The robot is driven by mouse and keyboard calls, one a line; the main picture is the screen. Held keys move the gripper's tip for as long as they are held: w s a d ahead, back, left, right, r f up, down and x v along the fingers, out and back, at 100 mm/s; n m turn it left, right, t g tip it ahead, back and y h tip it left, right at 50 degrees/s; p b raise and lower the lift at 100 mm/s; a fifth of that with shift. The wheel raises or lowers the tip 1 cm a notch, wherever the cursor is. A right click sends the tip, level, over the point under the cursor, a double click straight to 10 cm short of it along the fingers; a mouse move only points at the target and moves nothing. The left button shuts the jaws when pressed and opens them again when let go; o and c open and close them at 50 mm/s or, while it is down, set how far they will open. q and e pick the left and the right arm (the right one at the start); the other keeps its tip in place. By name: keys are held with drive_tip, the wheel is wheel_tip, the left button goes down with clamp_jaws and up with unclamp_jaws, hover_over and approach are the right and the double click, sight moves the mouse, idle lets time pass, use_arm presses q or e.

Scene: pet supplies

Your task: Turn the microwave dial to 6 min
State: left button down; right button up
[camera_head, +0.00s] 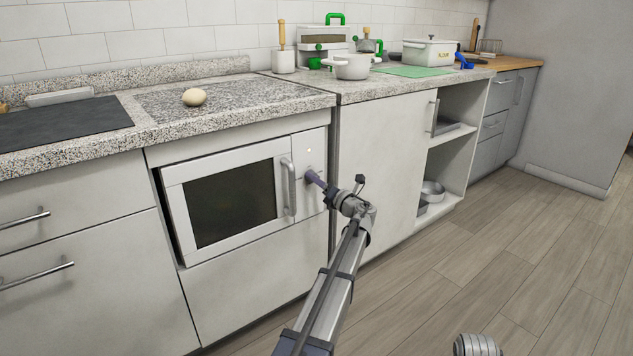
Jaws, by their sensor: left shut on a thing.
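The microwave (235,200) is built into the white cabinet front below the counter. Its door is closed, with a dark window and an upright grey handle (289,187). The control panel (310,148) is a narrow light strip to the right of the door. My left gripper (312,177) reaches up from the lower middle to this panel, just right of the handle. Its dark fingers are shut on the dial, which they mostly hide. The dial's markings and pointer cannot be read at this size. My right gripper is not in view.
The granite counter (75,143) above holds a dark cooktop (60,122) and a round beige object (194,97). A white pot (352,67) stands farther right. Open shelves (447,165) are right of the microwave. The wooden floor (500,250) at right is largely clear.

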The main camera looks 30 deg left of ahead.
use_arm(q)
drive_tip(key=shift+m, duration=0.5)
drive_tip(key=shift+c, duration=1.8)
unclamp_jaws()
drive_tip(key=v, duration=0.7)
drive_tip(key=shift+s+d+b, duration=0.2)
drive_tip(key=shift+d+b, duration=0.15)
drive_tip(key=shift+f, duration=0.1)
